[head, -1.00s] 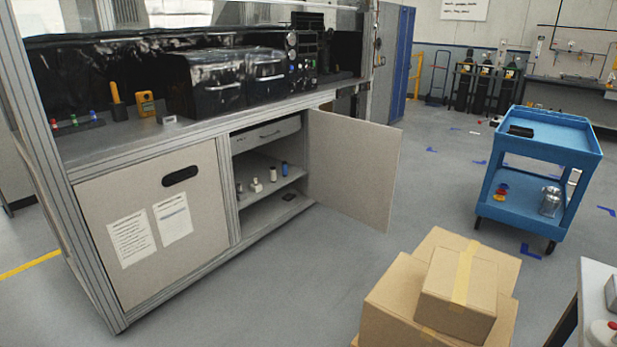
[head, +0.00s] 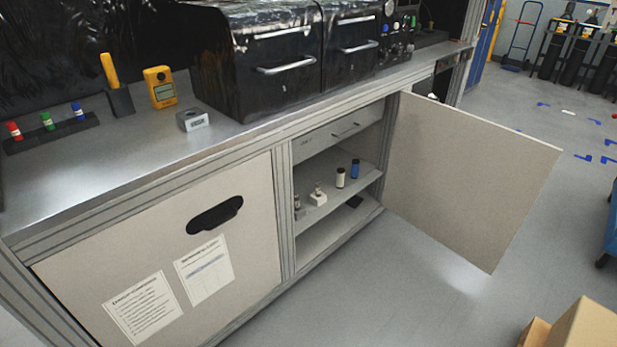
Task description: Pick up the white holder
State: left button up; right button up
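A small white holder (head: 317,199) stands on the middle shelf inside the open cabinet, in the head view. A small item sticks up from its top; it is too small to name. A white bottle with a dark cap (head: 340,178) and a blue bottle (head: 354,169) stand on the same shelf to its right. A small grey item (head: 298,208) is to its left, partly behind the cabinet post. Neither of my grippers is in view.
The cabinet door (head: 462,170) stands open to the right, over the floor. The countertop (head: 150,165) carries a pale grey block (head: 192,120), a yellow meter (head: 160,87) and a black drawer unit (head: 262,75). Cardboard boxes (head: 585,325) are at the lower right. Floor before the cabinet is clear.

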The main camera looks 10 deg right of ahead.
aim_at(317, 202)
jog(key=i+l+u, duration=0.15)
jog(key=i+l, duration=0.45)
jog(key=i, duration=0.2)
jog(key=i+l+u, duration=0.2)
jog(key=i+l, duration=0.45)
jog(key=i, duration=0.1)
